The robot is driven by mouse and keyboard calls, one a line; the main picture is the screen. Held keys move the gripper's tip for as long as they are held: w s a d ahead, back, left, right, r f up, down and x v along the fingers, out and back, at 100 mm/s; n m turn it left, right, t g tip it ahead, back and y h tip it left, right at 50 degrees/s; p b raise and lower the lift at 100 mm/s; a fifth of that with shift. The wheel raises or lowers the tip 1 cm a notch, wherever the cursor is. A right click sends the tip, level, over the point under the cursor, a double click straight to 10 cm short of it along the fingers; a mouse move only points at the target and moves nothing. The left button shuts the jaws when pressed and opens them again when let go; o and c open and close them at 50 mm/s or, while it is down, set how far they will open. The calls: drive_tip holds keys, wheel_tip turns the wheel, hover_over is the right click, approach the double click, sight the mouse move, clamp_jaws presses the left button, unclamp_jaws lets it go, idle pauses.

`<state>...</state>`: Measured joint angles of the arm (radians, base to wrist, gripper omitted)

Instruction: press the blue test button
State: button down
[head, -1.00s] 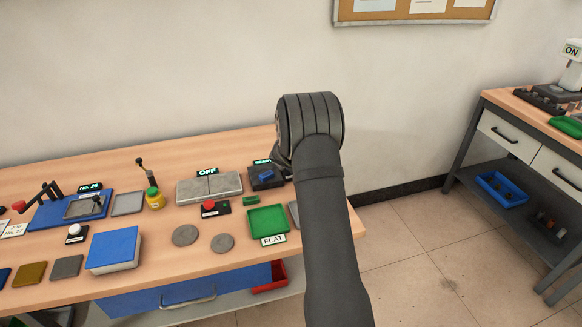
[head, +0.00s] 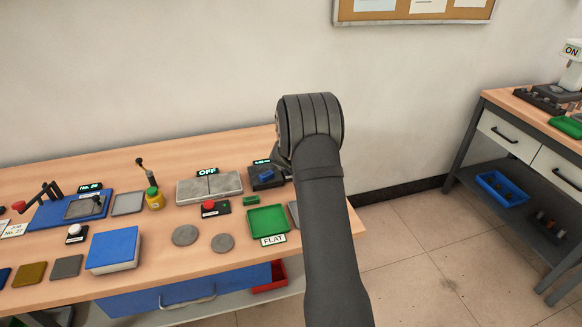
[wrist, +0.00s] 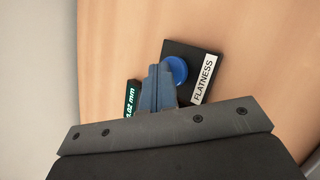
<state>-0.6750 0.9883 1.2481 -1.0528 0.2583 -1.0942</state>
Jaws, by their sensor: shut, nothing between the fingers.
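The blue test button (wrist: 176,70) is round and sits on a black box (wrist: 203,58) with a white FLATNESS label (wrist: 203,78) in the wrist view. My gripper (wrist: 158,68) is shut and empty, its fingertips at the button's left edge and overlapping it in the picture. I cannot tell whether they touch it. The small display (wrist: 131,99) beside the box reads about 0.02 mm, its start partly cut off. In the head view the black box (head: 258,184) is at the bench's back right, partly hidden by my arm, and my fingertips cannot be made out clearly.
A green FLAT tray (head: 268,218), a red button box (head: 209,209) and a grey plate block marked OFF (head: 208,188) stand near the black box. Two grey discs (head: 185,235) lie in front. A second bench (head: 470,140) stands at the right across open floor.

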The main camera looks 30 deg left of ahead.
drive_tip(key=shift+r, duration=0.7)
drive_tip(key=shift+r, duration=2.55)
wheel_tip(320, 180, up, 4)
drive_tip(key=shift+f, duration=0.1)
